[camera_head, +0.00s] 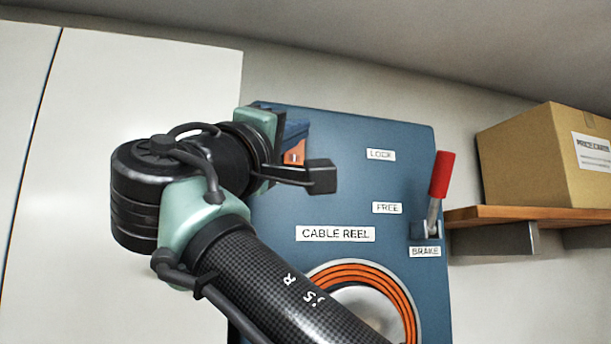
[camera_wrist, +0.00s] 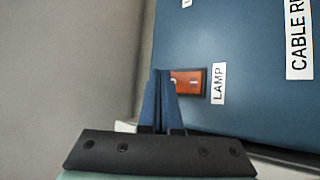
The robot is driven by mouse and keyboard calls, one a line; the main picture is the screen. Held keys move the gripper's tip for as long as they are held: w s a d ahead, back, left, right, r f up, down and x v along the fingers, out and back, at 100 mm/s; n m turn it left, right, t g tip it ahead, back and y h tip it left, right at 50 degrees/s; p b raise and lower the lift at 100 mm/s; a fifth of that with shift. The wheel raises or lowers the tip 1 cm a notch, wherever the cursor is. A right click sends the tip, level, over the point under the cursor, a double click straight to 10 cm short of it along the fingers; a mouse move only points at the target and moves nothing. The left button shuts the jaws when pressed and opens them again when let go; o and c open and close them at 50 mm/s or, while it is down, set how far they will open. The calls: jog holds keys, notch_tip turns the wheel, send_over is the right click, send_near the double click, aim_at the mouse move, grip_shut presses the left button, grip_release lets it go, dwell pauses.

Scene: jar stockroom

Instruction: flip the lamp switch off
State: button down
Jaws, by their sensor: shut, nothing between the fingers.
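The lamp switch (camera_wrist: 188,82) is an orange-red rocker in a dark frame on a blue panel (camera_wrist: 240,60). A white LAMP label (camera_wrist: 218,83) is beside it in the wrist view. My gripper (camera_wrist: 163,74) is shut and empty, its dark blue fingertips at the switch's left edge and covering part of it. I cannot tell whether they touch the rocker. In the head view my gripper (camera_head: 300,128) is in front of the panel's upper left part. An orange patch (camera_head: 294,153) just below the fingers looks like the switch, mostly hidden. The rocker's position is unclear.
The panel also carries a red-handled brake lever (camera_head: 438,180) at its right side and an orange cable reel (camera_head: 385,285) below, partly behind my arm. A wooden shelf (camera_head: 560,215) with a cardboard box (camera_head: 540,155) is at the right. A white cabinet (camera_head: 95,90) stands left.

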jog(key=shift+w+a, duration=0.15)
jog(key=shift+w, duration=0.2)
jog(key=shift+w+a+r, duration=0.1)
jog(key=shift+w, duration=0.25)
dwell(0.7)
jog(key=shift+s+d+b, duration=0.25)
jog(key=shift+s+b, duration=0.3)
jog(key=shift+s, duration=0.25)
